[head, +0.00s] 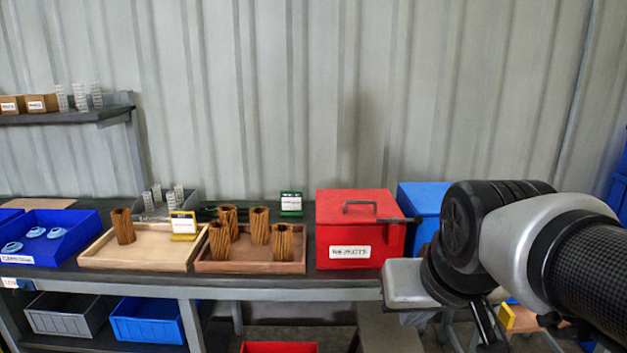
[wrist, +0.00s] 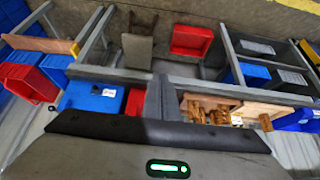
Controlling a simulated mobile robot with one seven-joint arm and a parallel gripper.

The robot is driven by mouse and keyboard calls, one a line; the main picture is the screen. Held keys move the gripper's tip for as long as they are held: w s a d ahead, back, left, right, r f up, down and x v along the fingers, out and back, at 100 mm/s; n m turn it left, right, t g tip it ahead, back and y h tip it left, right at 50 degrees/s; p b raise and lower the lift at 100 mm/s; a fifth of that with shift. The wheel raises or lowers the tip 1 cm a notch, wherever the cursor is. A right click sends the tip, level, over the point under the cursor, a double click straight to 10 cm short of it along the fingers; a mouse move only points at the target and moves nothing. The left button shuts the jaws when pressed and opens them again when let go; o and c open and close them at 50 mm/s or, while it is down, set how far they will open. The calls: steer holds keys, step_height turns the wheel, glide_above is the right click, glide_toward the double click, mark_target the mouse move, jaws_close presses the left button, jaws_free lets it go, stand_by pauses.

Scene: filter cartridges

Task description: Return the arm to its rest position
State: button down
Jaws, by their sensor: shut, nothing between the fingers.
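My arm (head: 540,250) reaches in from the right edge of the head view, bent in front of the right end of the bench. Its black joint and pale grey link cover part of a blue bin. My gripper (wrist: 161,97) shows in the wrist view as a grey piece above the dark edge of the hand. It is shut with nothing in it. In the head view I cannot make out its fingertips. The hand touches nothing that I can see.
On the bench (head: 185,286) stand a red lidded box (head: 340,200), a blue bin (head: 420,200), a brown tray (head: 215,265) with several brown cartridges, a pale tray (head: 150,256) with one, and a blue bin (head: 70,225) with light-blue pieces. A shelf (head: 75,116) hangs at left.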

steer(key=s+f, duration=0.2)
steer(key=s, duration=0.4)
step_height(320, 180, up, 22)
steer(key=p, duration=2.1)
steer(key=shift+g+p, duration=0.4)
